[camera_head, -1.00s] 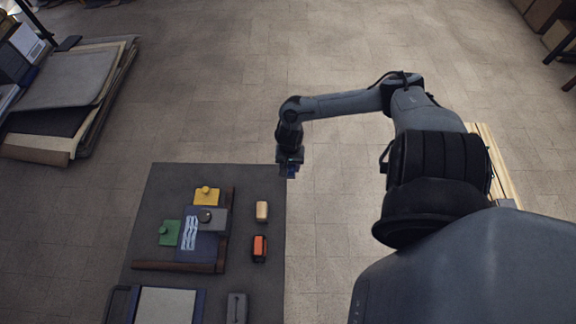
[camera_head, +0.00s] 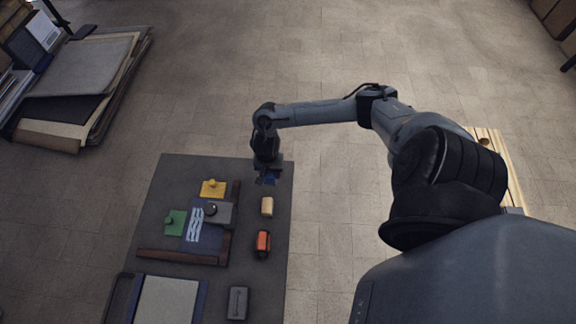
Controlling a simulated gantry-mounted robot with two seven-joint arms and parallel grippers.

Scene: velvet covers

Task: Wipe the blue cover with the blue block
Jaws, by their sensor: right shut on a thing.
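The blue cover (camera_head: 207,243) lies flat on the dark mat, with pale wavy marks on its left part. A grey block with a dark round knob (camera_head: 221,213) sits on its upper right part. My right gripper (camera_head: 267,180) is shut on the blue block (camera_head: 270,180), which shows only as a small dark blue patch between the fingers. It is above the mat's far right part, up and to the right of the cover and apart from it. My left gripper is not in view.
A yellow piece (camera_head: 213,190) and a green piece (camera_head: 175,222), both knobbed, lie beside the cover. Brown rails (camera_head: 180,256) edge it below and right. A tan block (camera_head: 267,206), an orange block (camera_head: 263,243) and a grey block (camera_head: 237,303) lie to the right. A framed pale panel (camera_head: 167,300) lies in front.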

